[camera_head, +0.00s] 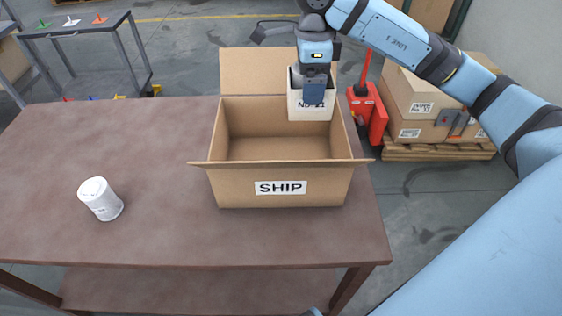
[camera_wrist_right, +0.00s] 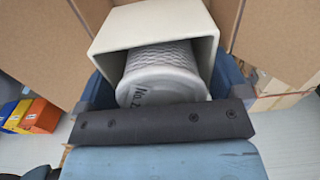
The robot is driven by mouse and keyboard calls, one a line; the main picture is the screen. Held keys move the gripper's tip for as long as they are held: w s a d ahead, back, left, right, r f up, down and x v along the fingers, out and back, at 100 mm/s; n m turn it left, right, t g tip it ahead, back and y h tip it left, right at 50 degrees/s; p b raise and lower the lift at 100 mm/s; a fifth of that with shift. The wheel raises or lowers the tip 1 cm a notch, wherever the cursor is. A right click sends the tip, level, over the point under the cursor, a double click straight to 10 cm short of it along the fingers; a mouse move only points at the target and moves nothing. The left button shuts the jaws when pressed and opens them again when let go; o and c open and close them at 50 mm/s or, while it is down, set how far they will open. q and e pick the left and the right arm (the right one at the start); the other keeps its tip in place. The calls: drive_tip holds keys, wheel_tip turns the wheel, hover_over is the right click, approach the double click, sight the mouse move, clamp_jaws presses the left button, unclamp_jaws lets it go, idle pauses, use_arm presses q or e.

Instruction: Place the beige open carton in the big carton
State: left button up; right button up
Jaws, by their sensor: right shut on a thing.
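The big carton (camera_head: 281,195) stands open on the brown table, with a SHIP label on its front and its flaps spread. My right gripper (camera_head: 313,92) is shut on the beige open carton (camera_head: 309,111), which it holds upright over the back right part of the big carton. The beige carton also shows in the right wrist view (camera_wrist_right: 152,20), with a ribbed whitish cylinder (camera_wrist_right: 165,75) inside it. The gripper hides part of the beige carton in the head view. My left gripper is not in view.
A white can (camera_head: 101,199) stands on the left of the brown table (camera_head: 150,235). Behind the table to the right are a red pallet jack (camera_head: 369,112) and stacked cartons (camera_head: 411,106) on a pallet. A grey side table (camera_head: 75,24) stands at the back left.

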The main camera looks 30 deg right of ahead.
sight(308, 110)
wheel_tip(308, 110, down, 20)
drive_tip(key=shift+r+b, duration=0.1)
drive_tip(key=shift+b, duration=0.85)
drive_tip(key=o, duration=0.5)
drive_tip(key=shift+o, duration=0.3)
drive_tip(key=shift+r, duration=0.15)
wheel_tip(308, 110, up, 12)
drive_tip(key=shift+f+p, duration=0.1)
drive_tip(key=shift+p, duration=0.45)
